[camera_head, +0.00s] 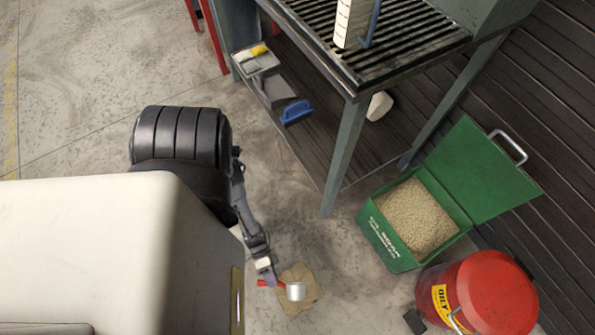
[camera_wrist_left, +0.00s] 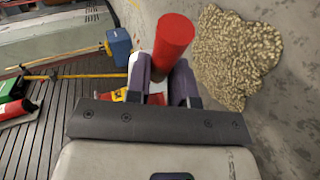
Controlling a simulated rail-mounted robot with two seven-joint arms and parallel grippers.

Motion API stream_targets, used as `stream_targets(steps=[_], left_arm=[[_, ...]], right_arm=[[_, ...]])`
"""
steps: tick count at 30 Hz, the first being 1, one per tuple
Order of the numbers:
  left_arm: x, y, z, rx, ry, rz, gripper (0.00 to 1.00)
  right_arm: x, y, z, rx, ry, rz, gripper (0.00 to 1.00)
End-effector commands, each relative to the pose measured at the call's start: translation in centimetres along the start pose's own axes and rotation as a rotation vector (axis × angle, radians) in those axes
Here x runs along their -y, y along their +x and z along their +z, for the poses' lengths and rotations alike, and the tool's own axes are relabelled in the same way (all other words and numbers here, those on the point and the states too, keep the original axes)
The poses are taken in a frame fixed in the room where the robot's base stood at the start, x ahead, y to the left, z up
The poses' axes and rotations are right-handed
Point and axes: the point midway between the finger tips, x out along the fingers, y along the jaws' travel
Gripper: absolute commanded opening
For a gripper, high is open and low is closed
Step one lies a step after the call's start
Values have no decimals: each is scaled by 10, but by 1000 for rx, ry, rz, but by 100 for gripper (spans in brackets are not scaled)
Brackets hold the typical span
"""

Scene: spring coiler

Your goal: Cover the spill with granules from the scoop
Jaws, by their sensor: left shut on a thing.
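My left gripper (camera_head: 264,266) points down over the floor and is shut on the red handle of the scoop. In the left wrist view the red handle (camera_wrist_left: 173,40) stands between the fingers of the gripper (camera_wrist_left: 160,85). The scoop's pale metal head (camera_head: 296,291) shows in the head view over a tan patch of granules (camera_head: 298,275) on the concrete. The granules (camera_wrist_left: 235,58) lie in an irregular patch beside the handle in the left wrist view. No bare liquid of the spill shows. I cannot see inside the scoop. My right gripper is not in view.
An open green bin (camera_head: 394,250) holds granules (camera_head: 415,215), its lid tipped back. A red drum (camera_head: 492,290) with a yellow label stands in front of it. A bench (camera_head: 347,150) with a slatted top stands behind; a blue brush (camera_head: 296,112) lies underneath.

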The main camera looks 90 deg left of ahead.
Motion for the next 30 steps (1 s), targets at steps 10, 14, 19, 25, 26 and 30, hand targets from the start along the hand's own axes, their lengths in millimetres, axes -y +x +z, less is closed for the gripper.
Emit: stream_targets(steps=[10,14,19,25,26,30], left_arm=[[-6,4,26,-1,-2,1,0],[-7,6,24,-1,0,1,0],[-8,12,15,-1,1,3,0],[-9,19,4,0,1,2,0],[-9,20,4,0,0,2,0],[-9,20,4,0,-1,1,0]], right_arm=[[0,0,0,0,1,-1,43],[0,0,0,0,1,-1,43],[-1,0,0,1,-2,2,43],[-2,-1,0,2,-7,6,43],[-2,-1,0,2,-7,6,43],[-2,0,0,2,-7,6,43]])
